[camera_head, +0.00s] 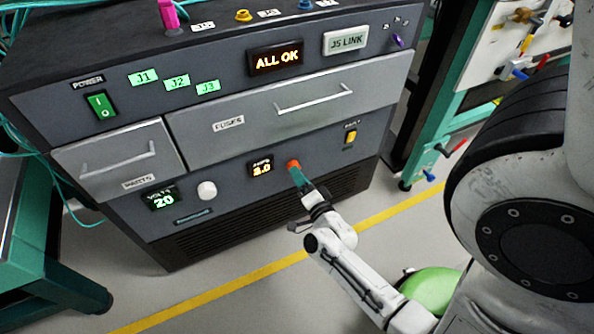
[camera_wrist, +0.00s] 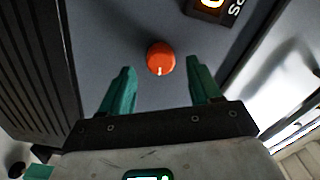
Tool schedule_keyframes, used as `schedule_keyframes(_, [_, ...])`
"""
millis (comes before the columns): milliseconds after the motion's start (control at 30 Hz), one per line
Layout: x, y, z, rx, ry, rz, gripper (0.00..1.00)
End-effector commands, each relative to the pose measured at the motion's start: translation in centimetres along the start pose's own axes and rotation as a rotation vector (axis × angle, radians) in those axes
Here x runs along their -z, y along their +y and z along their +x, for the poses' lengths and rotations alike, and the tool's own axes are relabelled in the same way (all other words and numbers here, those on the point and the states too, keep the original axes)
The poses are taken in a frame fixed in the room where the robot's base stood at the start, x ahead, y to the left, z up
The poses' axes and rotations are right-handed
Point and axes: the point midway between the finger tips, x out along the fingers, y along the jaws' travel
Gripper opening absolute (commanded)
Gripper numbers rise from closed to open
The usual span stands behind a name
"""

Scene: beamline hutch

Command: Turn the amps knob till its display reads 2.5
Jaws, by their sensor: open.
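The amps knob (camera_wrist: 161,57) is round and orange-red with a pale mark on its rim. In the head view the amps knob (camera_head: 293,164) sits just right of the amps display (camera_head: 261,168), which appears to read 3.0 in orange digits. In the wrist view only part of the display (camera_wrist: 211,5) shows at the top edge. My gripper (camera_wrist: 160,78) is open, with its two green fingers on either side of the knob's lower part and visible gaps to it. In the head view my gripper (camera_head: 302,180) is close in front of the knob and partly covers it.
Left of the amps display are a white volts knob (camera_head: 207,190) and a volts display (camera_head: 162,198) reading 20. A yellow switch (camera_head: 350,136) is at right. Above are two shut drawers with bar handles (camera_head: 314,97). Open floor (camera_head: 270,300) lies in front of the cabinet.

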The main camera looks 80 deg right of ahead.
Motion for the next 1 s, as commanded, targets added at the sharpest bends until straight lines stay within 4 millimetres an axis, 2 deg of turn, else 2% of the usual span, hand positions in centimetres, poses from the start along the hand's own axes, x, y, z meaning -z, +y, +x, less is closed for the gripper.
schedule_keyframes(33, [0.1,-0.1,-1.2,-0.003,-0.003,-0.002,0.63])
schedule_keyframes(200, [0.1,-0.1,-4.4,-0.002,-0.002,-0.002,0.63])
schedule_keyframes(400, [0.0,0.0,-6.7,-0.001,-0.001,-0.001,0.63])
schedule_keyframes(567, [0.0,0.0,-7.3,0.0,-0.001,-0.001,0.63])
schedule_keyframes(1000, [0.0,0.0,-7.3,0.0,0.0,-0.001,0.63])
